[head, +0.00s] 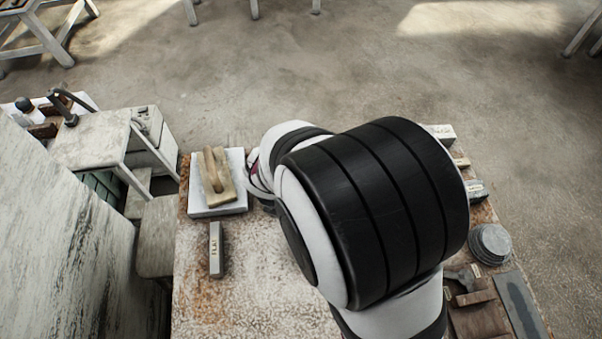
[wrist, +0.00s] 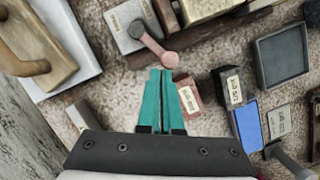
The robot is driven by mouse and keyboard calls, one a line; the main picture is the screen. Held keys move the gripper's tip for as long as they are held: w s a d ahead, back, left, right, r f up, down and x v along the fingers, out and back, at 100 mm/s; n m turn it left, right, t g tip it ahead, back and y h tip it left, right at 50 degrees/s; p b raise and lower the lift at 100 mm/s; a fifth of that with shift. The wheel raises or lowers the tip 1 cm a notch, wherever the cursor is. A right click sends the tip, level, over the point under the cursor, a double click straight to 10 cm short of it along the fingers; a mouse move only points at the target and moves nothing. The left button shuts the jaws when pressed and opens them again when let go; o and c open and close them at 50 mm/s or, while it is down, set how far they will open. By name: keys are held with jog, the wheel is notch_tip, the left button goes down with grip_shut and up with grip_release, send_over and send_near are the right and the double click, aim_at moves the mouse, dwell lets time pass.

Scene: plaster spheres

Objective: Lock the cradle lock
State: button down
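In the head view my own arm hides the gripper and the lever.
A wooden-handled float (head: 217,176) lies on a white slab (head: 237,205) at the table's left. A grey bar (head: 216,250) lies below it. In the wrist view, a red labelled block (wrist: 188,97), a dark labelled block (wrist: 228,86) and a blue piece (wrist: 247,128) lie right of my fingers.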

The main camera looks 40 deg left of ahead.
jog(key=s+d+r, duration=0.3)
jog(key=s+r, duration=0.3)
jog(key=r, duration=0.4)
jog(key=shift+r, duration=0.15)
jog(key=shift+s, duration=0.1)
